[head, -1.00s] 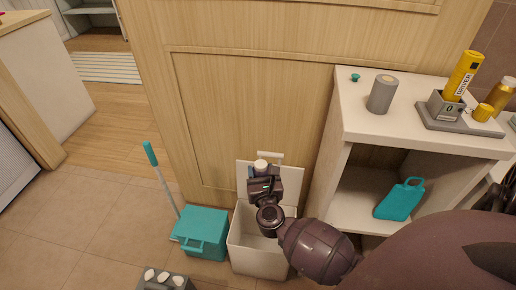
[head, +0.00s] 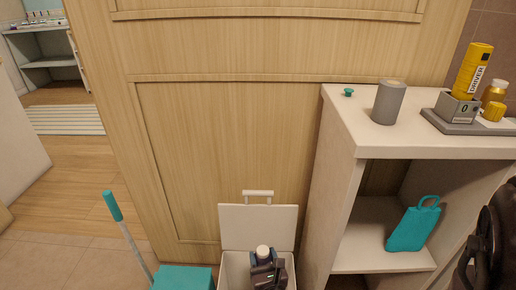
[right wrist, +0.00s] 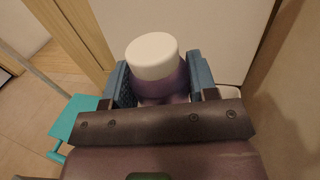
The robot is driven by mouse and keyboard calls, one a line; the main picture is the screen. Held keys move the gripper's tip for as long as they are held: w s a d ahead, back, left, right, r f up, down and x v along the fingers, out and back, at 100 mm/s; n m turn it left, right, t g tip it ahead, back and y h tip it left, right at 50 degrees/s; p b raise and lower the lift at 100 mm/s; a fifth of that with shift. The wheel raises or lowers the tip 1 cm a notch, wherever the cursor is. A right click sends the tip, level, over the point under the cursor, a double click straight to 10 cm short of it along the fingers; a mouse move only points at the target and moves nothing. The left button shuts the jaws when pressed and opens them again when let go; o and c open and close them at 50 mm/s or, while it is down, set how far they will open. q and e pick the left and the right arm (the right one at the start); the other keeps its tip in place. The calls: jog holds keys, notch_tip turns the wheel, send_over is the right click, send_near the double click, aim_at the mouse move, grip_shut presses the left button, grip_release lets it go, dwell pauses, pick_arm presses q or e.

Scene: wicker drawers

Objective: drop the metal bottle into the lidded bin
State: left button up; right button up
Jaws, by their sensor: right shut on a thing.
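The metal bottle (right wrist: 155,60) has a white cap and a purple body in the right wrist view. Its white cap (head: 263,252) also shows in the head view. My right gripper (head: 268,272) is shut on the bottle, with one finger on each side just below the cap. The white lidded bin (head: 228,272) stands with its lid (head: 258,226) raised against the wooden panel. The gripper and bottle are at the bin's opening, in front of the lid. The bottle's lower part is hidden, and the bin's lower part is out of frame. My left gripper is not in view.
A teal dustpan box (head: 183,278) with a teal-tipped handle (head: 113,206) stands left of the bin. A white shelf unit (head: 345,180) stands close on the right, with a grey cylinder (head: 388,103) on top and a teal bottle (head: 413,226) inside.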

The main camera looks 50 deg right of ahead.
jog(key=shift+s+f+b, duration=0.1)
jog(key=shift+f+b, duration=0.3)
jog(key=shift+f, duration=0.55)
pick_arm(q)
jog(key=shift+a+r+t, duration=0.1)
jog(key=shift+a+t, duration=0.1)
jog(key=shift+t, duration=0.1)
pick_arm(e)
jog(key=shift+f, duration=0.2)
jog(key=o, duration=1)
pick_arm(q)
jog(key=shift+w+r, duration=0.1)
pick_arm(e)
jog(key=shift+r, duration=0.15)
